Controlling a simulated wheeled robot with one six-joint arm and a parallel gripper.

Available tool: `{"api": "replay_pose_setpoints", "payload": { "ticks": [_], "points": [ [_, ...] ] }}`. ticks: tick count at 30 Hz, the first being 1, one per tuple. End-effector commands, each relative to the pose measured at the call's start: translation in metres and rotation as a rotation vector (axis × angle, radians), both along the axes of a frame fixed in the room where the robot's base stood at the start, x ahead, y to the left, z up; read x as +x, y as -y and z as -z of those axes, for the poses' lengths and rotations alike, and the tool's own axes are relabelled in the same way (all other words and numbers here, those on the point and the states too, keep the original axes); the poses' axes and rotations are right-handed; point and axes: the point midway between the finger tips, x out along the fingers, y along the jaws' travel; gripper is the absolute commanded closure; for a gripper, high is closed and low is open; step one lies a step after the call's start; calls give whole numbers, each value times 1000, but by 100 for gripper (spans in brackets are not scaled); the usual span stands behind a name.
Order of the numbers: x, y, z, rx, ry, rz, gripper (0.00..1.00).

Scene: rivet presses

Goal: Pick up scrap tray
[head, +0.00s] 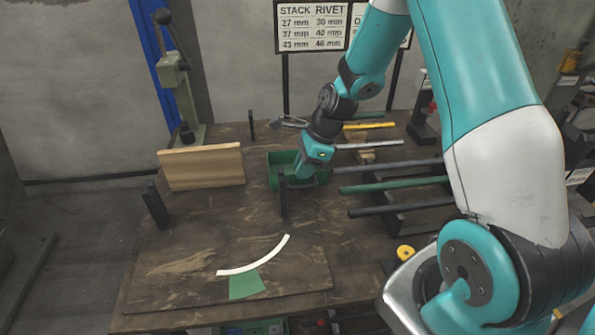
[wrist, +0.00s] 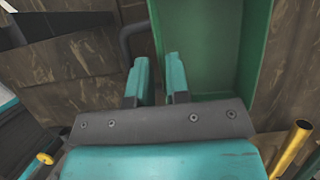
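The scrap tray is a green open box (head: 283,158) on the wooden table, left of the rods in the head view. In the wrist view its green inside (wrist: 215,45) fills the upper right, and a dark bent handle (wrist: 124,38) sticks out from its left wall. My gripper (head: 302,172) is down at the tray and hides part of it. In the wrist view my gripper's two teal fingers (wrist: 158,82) stand a small gap apart, one on each side of the tray's left wall line. Contact with the wall cannot be told.
A wooden block (head: 202,167) stands left of the tray. Green (head: 392,186) and dark rods lie to the right. A white arc (head: 257,262) and green patch mark the table's front, which is otherwise clear.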

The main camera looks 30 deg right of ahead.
Motion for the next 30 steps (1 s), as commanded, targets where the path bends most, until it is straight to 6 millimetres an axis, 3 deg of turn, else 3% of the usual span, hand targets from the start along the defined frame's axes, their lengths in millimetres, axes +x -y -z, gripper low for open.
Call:
{"api": "replay_pose_setpoints", "payload": {
  "ticks": [3, 7, 12, 13, 15, 30],
  "points": [
    [2, -6, 16, 0, -3, -2, 84],
    [4, -8, 22, -1, 1, -1, 84],
    [4, -9, 22, -1, 1, -1, 84],
    [4, -9, 22, -1, 1, -1, 86],
    [4, -9, 22, -1, 1, -1, 100],
    [4, -8, 14, 0, 4, -1, 100]
  ]
}}
